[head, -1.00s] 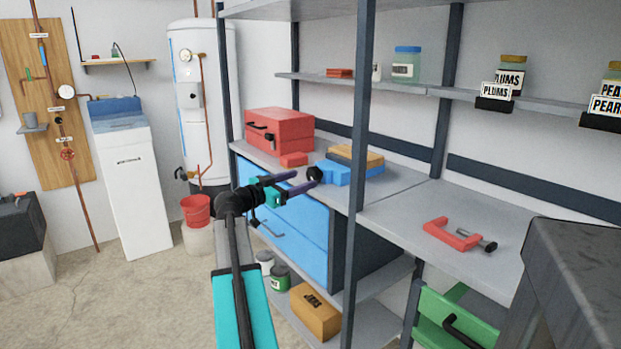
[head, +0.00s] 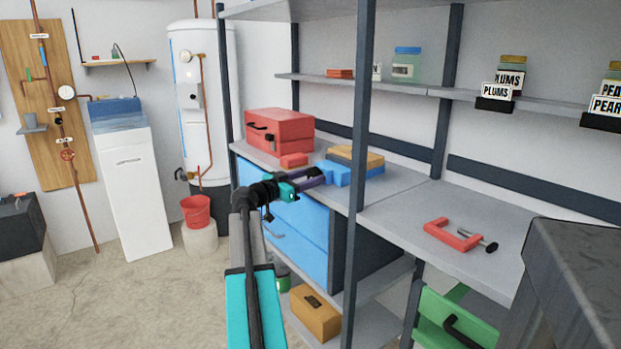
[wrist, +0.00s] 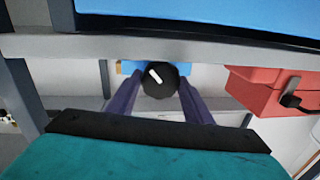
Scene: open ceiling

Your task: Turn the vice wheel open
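The blue vice (head: 338,175) sits on the workbench shelf, with an orange-brown block behind it. Its black round wheel (wrist: 159,80) faces me in the wrist view, with a white mark slanting across it. My gripper (head: 322,177) is at the wheel, its purple fingers pointing at the vice. In the wrist view the fingertips (wrist: 159,83) lie on either side of the wheel, very close to its rim. I cannot tell whether they press on it.
A red toolbox (head: 279,132) stands left of the vice, with a small red block (head: 294,160) near it. A dark shelf post (head: 355,160) rises to the right. A red clamp (head: 452,235) lies on the right shelf. Blue drawers (head: 295,230) are below.

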